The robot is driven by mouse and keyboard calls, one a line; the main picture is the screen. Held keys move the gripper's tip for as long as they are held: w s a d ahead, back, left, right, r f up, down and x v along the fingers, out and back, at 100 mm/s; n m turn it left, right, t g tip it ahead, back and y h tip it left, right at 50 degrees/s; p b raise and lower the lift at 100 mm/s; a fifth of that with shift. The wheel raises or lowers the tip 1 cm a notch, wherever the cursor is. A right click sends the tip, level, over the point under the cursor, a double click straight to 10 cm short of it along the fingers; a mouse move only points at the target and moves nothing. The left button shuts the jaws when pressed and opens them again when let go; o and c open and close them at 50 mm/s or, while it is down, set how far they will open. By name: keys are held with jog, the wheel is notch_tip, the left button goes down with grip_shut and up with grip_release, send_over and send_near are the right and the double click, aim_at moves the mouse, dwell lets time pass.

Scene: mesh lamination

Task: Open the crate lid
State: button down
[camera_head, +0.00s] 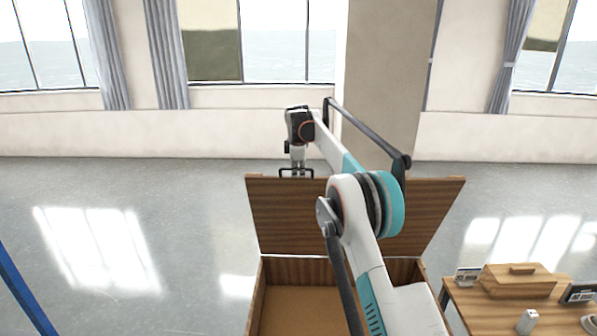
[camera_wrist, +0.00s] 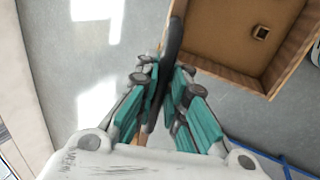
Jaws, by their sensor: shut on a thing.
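The wooden crate (camera_head: 255,298) stands in front of me, and its brown floor shows. Its lid (camera_head: 285,220) is raised and stands up steeply at the crate's far side. A dark handle (camera_head: 283,174) sits at the lid's top edge, left of its middle. My gripper (camera_head: 297,172) is at that handle. In the wrist view the teal-padded fingers of my gripper (camera_wrist: 163,95) are closed around the dark handle bar (camera_wrist: 175,40). The open crate (camera_wrist: 230,77) shows there at the upper right. My arm hides the right part of the lid and crate.
A wooden table (camera_head: 463,306) stands at the right with a small wooden box (camera_head: 518,283), a white bottle-like item (camera_head: 527,321) and small cards. A blue bar (camera_head: 22,290) crosses the lower left. The grey floor (camera_head: 150,215) is clear left of the crate.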

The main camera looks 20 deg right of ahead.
jog(key=c, duration=1.7)
grip_release()
jog(key=shift+r, duration=0.1)
jog(key=v, duration=1.2)
jog(key=shift+s, duration=0.1)
